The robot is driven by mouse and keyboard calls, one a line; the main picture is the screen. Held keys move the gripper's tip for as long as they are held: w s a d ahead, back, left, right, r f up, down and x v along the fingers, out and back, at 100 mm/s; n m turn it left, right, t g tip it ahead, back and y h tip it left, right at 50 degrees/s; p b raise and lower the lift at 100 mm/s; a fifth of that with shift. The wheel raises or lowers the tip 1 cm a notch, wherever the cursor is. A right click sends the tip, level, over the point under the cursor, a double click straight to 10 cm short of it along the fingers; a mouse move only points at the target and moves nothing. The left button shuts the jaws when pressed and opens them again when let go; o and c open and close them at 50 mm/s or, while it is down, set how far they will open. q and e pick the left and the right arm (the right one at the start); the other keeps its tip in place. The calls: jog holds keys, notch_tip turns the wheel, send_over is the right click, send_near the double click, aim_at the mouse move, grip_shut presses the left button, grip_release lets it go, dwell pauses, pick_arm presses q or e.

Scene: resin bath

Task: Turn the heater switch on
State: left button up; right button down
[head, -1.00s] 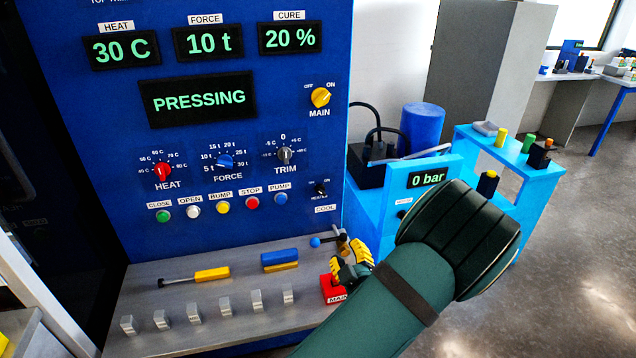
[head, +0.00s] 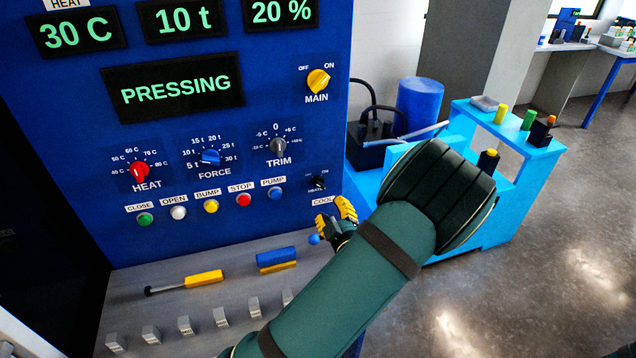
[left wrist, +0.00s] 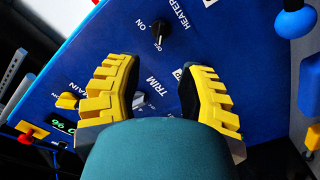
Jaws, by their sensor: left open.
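The heater switch (head: 318,183) is a small black knob on the blue press panel, right of the button row. It also shows in the left wrist view (left wrist: 160,32), beside the HEATER label, its pointer seeming to lie toward OFF. My left gripper (head: 338,214) has yellow ridged fingers and is just below the switch, over the COOL label's edge. In the left wrist view my left gripper (left wrist: 158,72) is open and empty, its fingers spread to either side below the knob. No contact with the knob shows. My right gripper is not in view.
The TRIM dial (head: 278,146) and yellow MAIN switch (head: 318,81) are close by on the panel. A blue ball-ended lever (left wrist: 297,20) is near the gripper. A grey shelf (head: 130,300) holds a yellow-handled tool (head: 204,278). A light-blue bench (head: 505,135) stands right.

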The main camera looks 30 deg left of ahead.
aim_at(319, 185)
pick_arm(q)
jog(key=x, duration=1.1)
jog(key=shift+w+a, duration=0.1)
jog(key=shift+w, duration=0.05)
grip_shut()
